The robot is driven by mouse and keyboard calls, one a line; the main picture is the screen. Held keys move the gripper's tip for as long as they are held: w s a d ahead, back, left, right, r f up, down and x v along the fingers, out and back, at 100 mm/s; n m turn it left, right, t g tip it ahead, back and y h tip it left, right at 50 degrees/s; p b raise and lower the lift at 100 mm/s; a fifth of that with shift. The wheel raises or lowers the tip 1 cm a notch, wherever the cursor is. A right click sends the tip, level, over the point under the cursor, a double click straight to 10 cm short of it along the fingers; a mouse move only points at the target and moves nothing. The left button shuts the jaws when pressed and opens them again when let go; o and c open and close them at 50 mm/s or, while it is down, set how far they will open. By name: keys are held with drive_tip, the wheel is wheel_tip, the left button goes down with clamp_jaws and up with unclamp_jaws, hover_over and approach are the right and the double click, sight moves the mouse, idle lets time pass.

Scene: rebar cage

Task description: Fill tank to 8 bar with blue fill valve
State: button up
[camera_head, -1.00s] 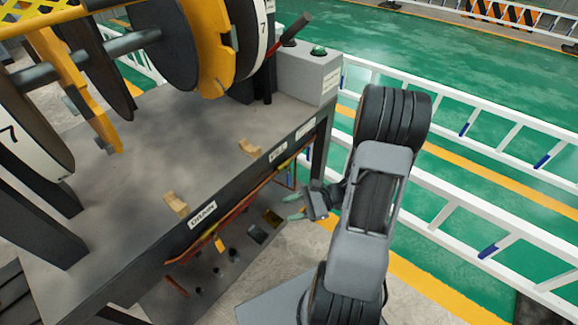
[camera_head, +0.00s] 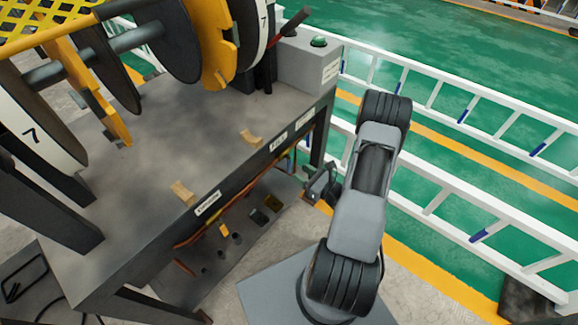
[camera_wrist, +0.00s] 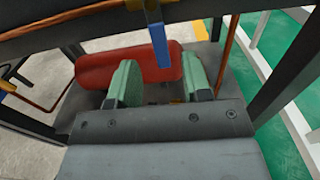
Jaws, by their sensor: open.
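In the wrist view, the blue fill valve handle (camera_wrist: 158,42) hangs down from the dark beam, in the gap ahead of my open fingers. My gripper (camera_wrist: 160,68) has green fingertips on either side, with the handle nearer its middle; contact is not visible. The red tank (camera_wrist: 95,66) lies behind the fingers. In the head view my gripper (camera_head: 312,196) is beside the bench's right front edge, low, its fingertips hard to see. The blue handle cannot be made out there. No pressure gauge reading is visible.
The grey bench (camera_head: 160,150) carries large numbered discs and a grey box with a green button (camera_head: 319,41). White labels (camera_head: 208,203) sit on its front edge. Copper pipes (camera_wrist: 232,40) and dark legs flank my gripper. A white railing (camera_head: 440,160) stands to the right.

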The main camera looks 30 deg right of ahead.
sight(290, 166)
drive_tip(key=shift+x, duration=3)
clamp_jaws()
